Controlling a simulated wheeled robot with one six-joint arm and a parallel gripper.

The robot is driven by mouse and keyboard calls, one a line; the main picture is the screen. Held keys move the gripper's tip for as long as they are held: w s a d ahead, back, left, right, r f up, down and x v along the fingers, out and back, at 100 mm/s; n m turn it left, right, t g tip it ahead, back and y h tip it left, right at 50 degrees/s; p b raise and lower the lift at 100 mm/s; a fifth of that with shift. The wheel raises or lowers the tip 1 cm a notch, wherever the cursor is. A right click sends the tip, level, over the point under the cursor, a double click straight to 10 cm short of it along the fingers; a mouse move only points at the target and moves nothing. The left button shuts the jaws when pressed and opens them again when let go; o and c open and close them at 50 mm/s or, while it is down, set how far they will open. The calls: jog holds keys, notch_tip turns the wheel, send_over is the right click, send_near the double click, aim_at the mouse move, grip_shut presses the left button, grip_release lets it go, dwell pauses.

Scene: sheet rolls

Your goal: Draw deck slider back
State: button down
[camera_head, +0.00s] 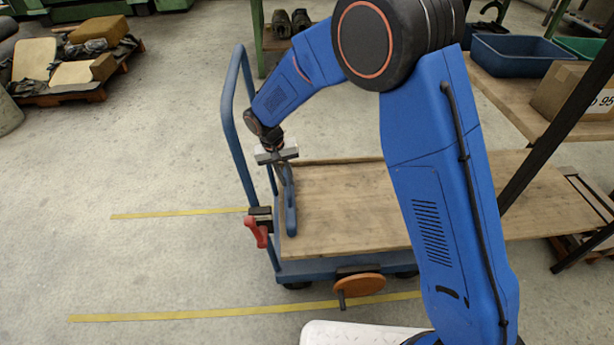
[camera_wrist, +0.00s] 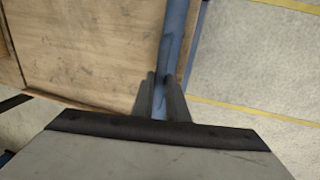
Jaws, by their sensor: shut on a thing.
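The deck slider looks like a blue bar (camera_head: 290,212) lying along the left end of the cart's wooden deck (camera_head: 345,205). My gripper (camera_head: 282,176) comes down on the bar's far end from above. In the wrist view my gripper's two dark fingers (camera_wrist: 160,98) are shut on either side of the blue bar (camera_wrist: 176,40), which runs away from them along the deck's edge. The fingers hide part of the bar in both views.
The cart's blue push handle (camera_head: 229,125) rises just left of my gripper. A red lever (camera_head: 256,232) and an orange wheel (camera_head: 358,285) sit on the cart's near side. A table with a blue bin (camera_head: 515,55) and a cardboard box (camera_head: 570,98) stands right.

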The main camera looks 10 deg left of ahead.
jog(key=shift+s+a, duration=0.25)
jog(key=shift+a, duration=1.05)
jog(key=c, duration=1.7)
grip_release()
jog(key=shift+a, duration=0.15)
jog(key=w+d, duration=0.3)
jog(key=d, duration=1.1)
jog(key=w+d, duration=0.3)
jog(key=d, duration=1.2)
jog(key=a+r, duration=0.1)
jog(key=r, duration=0.4)
jog(key=a+r, duration=0.1)
jog(key=r, duration=0.4)
jog(key=s+a+r, duration=0.1)
jog(key=r, duration=0.4)
jog(key=shift+a, duration=0.1)
